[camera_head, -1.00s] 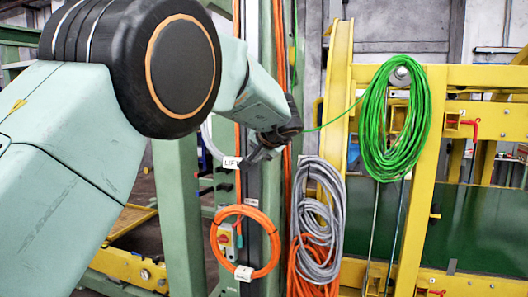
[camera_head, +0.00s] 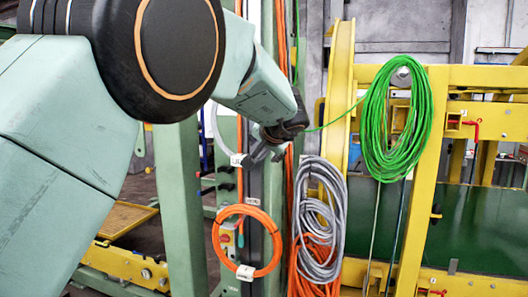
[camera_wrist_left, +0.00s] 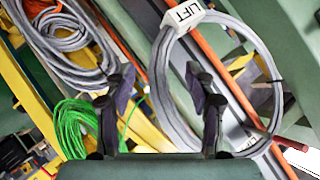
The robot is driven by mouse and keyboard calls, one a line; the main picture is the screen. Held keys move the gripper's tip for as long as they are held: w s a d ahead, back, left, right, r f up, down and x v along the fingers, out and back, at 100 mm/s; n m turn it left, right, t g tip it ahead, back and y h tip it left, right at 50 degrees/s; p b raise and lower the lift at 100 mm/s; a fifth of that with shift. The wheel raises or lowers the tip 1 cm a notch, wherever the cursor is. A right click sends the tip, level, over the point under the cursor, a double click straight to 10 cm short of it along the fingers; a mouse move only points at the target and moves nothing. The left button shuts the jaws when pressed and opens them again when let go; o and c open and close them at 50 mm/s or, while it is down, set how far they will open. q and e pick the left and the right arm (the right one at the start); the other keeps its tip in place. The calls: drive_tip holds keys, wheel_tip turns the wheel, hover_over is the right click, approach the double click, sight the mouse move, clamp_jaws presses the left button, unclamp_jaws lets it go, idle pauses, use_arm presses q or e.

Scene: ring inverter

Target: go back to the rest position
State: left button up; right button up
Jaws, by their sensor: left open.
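My left gripper (camera_head: 264,150) is open and empty in front of the green post, at the end of my arm from the left. In the wrist view its two fingers (camera_wrist_left: 161,85) stand apart with nothing between them. A grey cable ring (camera_wrist_left: 158,95) with a white tag reading LIFT (camera_wrist_left: 187,13) is behind the fingers; the right finger overlaps its inside in the picture. In the head view the ring is mostly hidden by my arm. An orange ring (camera_head: 216,240) with a white tag hangs below the gripper. My right gripper is not in view.
A grey cable coil (camera_head: 335,215) and an orange coil (camera_head: 315,283) hang just right of the post. A green cable coil (camera_head: 425,125) hangs on a yellow frame (camera_head: 480,78). The green post (camera_head: 180,215) stands beside my arm.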

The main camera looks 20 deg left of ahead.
use_arm(q)
drive_tip(key=v, duration=0.5)
drive_tip(key=s+a+f+n+y+b, duration=0.1)
drive_tip(key=s+a+f+n+b, duration=0.2)
drive_tip(key=f, duration=0.6)
drive_tip(key=s+a+f+n+y+b, duration=0.1)
drive_tip(key=a+f+n, duration=0.3)
drive_tip(key=f, duration=0.4)
drive_tip(key=s+f+m+g+h+b, duration=0.1)
drive_tip(key=s+f+h+b, duration=0.2)
drive_tip(key=f, duration=1)
drive_tip(key=s+f+m+b, duration=0.1)
drive_tip(key=s+f+b, duration=0.35)
drive_tip(key=f, duration=0.85)
drive_tip(key=s+d+f+g+h+b, duration=0.1)
drive_tip(key=s+d+f+g+b, duration=0.1)
drive_tip(key=s+f, duration=1)
drive_tip(key=s+d+f+m+g+h+b, duration=0.1)
drive_tip(key=s+f+g+h+b, duration=0.1)
drive_tip(key=s+f+g+b, duration=0.2)
drive_tip(key=s+d+f+m+g+h+b, duration=0.1)
drive_tip(key=s+f+b, duration=0.6)
drive_tip(key=s+f, duration=1.3)
drive_tip(key=s+d+g+h, duration=0.1)
drive_tip(key=s+g, duration=0.1)
drive_tip(key=shift+s+d+f+g+b, duration=0.3)
drive_tip(key=shift+s+f+g+b, duration=0.05)
drive_tip(key=shift+f+g+b, duration=0.05)
